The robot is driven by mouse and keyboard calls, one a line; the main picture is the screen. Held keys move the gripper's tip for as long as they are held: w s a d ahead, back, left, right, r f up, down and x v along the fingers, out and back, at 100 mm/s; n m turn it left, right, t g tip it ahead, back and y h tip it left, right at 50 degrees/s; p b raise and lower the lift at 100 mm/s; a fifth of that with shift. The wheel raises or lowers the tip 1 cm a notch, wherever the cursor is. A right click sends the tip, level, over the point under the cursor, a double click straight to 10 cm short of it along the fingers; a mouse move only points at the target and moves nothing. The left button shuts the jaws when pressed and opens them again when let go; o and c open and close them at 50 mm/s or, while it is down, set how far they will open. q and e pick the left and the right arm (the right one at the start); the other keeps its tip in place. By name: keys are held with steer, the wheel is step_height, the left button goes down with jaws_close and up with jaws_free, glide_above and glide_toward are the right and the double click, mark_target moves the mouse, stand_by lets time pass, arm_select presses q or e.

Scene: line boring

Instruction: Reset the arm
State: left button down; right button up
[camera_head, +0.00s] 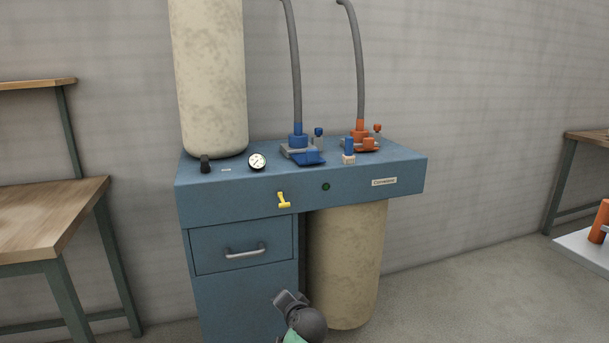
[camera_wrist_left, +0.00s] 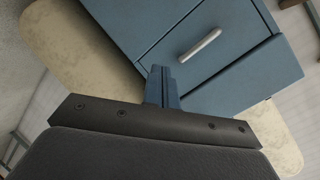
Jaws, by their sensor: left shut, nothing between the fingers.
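My left gripper (camera_wrist_left: 161,88) is shut with nothing between its fingers. In the left wrist view it points at the blue cabinet, whose drawer front and metal handle (camera_wrist_left: 200,45) lie beyond the fingertips, apart from them. In the head view a dark part of one of my arms shows at the bottom centre, in front of the cabinet; its fingers cannot be made out there. My right gripper is not in view.
The blue compressor bench (camera_head: 385,183) carries a gauge (camera_head: 257,161), a yellow lever (camera_head: 284,200), a green button (camera_head: 326,187) and blue (camera_head: 298,142) and orange (camera_head: 360,140) hose fittings. Its drawer (camera_head: 240,247) is closed. A wooden table (camera_head: 45,215) stands left.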

arm_select(q)
steer(key=s+a+f+n+g+h+p, duration=0.1)
steer(key=s+a+g+h+p, duration=0.1)
steer(key=s, duration=1.4)
steer(key=s+a+f+n+g+h+p, duration=0.2)
steer(key=s+g+p, duration=0.3)
steer(key=s, duration=1.1)
steer(key=s+a+f+n+g+h+p, duration=0.1)
steer(key=s+a+g+h+p, duration=0.2)
steer(key=s, duration=1.4)
steer(key=a+p, duration=0.1)
steer(key=p, duration=0.3)
steer(key=shift+f+g, duration=0.3)
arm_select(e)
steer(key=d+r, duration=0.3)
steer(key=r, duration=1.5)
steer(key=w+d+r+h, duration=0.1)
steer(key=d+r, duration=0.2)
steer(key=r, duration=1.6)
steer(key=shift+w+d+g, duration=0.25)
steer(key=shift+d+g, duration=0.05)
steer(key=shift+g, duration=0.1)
